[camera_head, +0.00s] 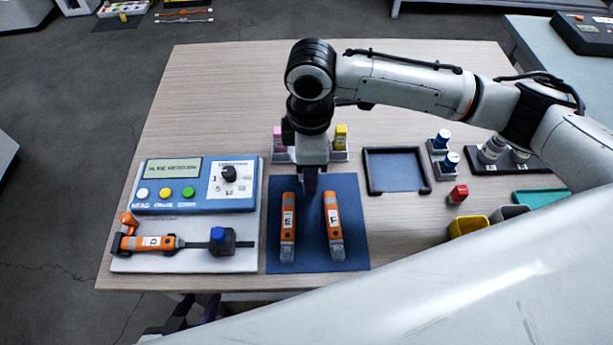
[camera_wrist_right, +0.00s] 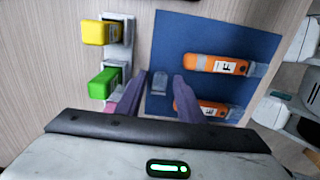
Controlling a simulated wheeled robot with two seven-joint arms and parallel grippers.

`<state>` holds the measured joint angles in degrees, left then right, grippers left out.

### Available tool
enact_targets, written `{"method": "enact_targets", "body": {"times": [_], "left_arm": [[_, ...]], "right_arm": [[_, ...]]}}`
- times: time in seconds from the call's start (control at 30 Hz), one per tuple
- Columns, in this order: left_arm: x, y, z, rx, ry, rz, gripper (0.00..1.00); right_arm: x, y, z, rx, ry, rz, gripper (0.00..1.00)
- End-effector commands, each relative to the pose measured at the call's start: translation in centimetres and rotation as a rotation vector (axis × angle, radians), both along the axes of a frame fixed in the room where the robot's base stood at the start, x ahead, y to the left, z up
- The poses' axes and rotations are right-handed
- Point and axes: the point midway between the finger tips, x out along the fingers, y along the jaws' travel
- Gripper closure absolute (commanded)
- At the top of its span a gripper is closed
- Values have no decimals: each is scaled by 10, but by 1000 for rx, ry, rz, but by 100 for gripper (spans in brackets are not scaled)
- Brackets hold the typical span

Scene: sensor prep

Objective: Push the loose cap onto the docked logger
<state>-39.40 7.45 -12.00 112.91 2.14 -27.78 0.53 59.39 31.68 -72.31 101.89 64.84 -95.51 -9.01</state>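The docked orange logger marked D (camera_head: 152,242) lies in a dock on a white board at the left. Its right end faces a black block with a blue knob (camera_head: 218,234). A small grey cap (camera_wrist_right: 159,80) lies on the blue mat in the right wrist view; the gripper hides it in the head view. My right gripper (camera_head: 310,187) points down over the mat's far part. Its purple fingers (camera_wrist_right: 158,96) are apart, one on each side of the cap; contact is not visible. Purple parts, probably my left gripper (camera_head: 181,314), show below the table's front edge, mostly hidden.
Orange loggers E (camera_head: 288,222) and F (camera_head: 333,220) lie on the mat (camera_head: 311,258). A blue control box (camera_head: 194,205) stands behind the dock. Yellow (camera_wrist_right: 95,32) and green (camera_wrist_right: 104,83) blocks stand beyond the mat. A dark tray (camera_head: 395,190) is right of it.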

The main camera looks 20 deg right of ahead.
Motion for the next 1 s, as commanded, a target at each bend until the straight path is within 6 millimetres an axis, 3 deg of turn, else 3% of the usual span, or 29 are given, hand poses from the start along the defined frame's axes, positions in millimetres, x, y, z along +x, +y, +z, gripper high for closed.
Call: {"method": "enact_targets", "body": {"times": [0.93,1.0], "left_arm": [[2,1,14,1,-1,3,63],[2,1,14,1,-2,3,63]], "right_arm": [[0,0,0,0,0,0,66],[0,0,0,0,1,0,74]]}}
